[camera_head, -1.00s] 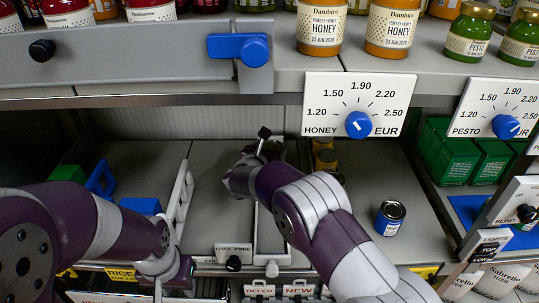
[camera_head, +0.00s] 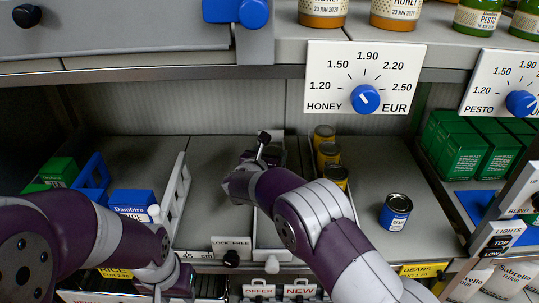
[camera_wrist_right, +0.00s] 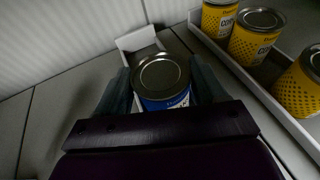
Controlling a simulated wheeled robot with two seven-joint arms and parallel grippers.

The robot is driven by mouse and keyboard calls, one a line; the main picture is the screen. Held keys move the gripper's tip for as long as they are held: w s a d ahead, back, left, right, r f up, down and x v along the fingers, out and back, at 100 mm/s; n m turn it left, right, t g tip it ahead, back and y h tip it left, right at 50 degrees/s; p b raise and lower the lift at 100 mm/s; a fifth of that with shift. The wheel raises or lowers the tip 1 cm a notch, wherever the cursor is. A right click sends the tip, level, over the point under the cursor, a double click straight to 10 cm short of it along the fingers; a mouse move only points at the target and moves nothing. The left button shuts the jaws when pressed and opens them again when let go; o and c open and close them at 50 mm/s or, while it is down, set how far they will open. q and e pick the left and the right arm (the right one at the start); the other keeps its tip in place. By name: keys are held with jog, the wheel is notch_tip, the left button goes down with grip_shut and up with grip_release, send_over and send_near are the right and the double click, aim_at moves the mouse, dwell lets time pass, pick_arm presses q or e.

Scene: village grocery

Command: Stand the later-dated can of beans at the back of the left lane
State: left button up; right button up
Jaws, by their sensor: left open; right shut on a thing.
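A blue-labelled can (camera_wrist_right: 165,103) with a dark metal lid is between the fingers of my right gripper (camera_wrist_right: 162,85), which is shut on it. It looks upright near the back wall; I cannot tell whether it touches the shelf. In the head view my right gripper (camera_head: 262,158) is at the back of the shelf, its can mostly hidden by the wrist. Another blue can of beans (camera_head: 396,212) stands upright at the right of the shelf, its date unreadable. My left gripper (camera_head: 163,285) is low at the front left, open, and partly cut off by the frame.
Several yellow corn cans (camera_wrist_right: 262,38) stand in a row just right of the held can, behind a low white divider (camera_wrist_right: 255,88). A white slotted divider (camera_head: 178,203) and blue boxes (camera_head: 133,203) are at the left. The shelf above with a honey price dial (camera_head: 365,98) overhangs.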

jog(key=shift+f+b, duration=0.35)
jog(key=shift+b, duration=0.1)
jog(key=o, duration=1.3)
jog(key=shift+s, duration=0.1)
